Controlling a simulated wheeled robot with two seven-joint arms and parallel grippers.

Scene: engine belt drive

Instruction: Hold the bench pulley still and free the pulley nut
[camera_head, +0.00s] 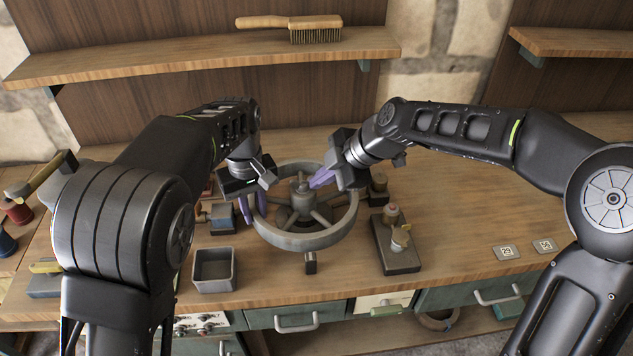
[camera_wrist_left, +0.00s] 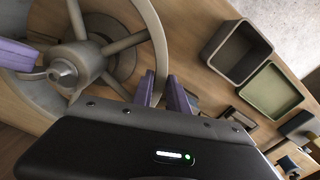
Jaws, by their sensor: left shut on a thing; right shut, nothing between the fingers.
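The bench pulley (camera_head: 337,236) is a grey spoked wheel lying flat above the workbench; its rim also shows in the left wrist view (camera_wrist_left: 150,22). My left gripper (camera_head: 252,208) is shut on the pulley's rim at its left side, and its purple fingers straddle the rim in the left wrist view (camera_wrist_left: 165,95). The pulley nut (camera_head: 302,187) sits on the hub at the wheel's centre; it also shows in the left wrist view (camera_wrist_left: 62,72). My right gripper (camera_head: 320,180) is shut and empty, its purple fingertips close beside the nut. I cannot tell whether they touch it.
A grey open bin (camera_head: 214,284) stands at the front left of the pulley. A dark block with small fittings (camera_head: 398,262) stands to its right. Number tags (camera_head: 507,252) lie further right, with bare bench around them. A brush (camera_head: 300,28) lies on the shelf above.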

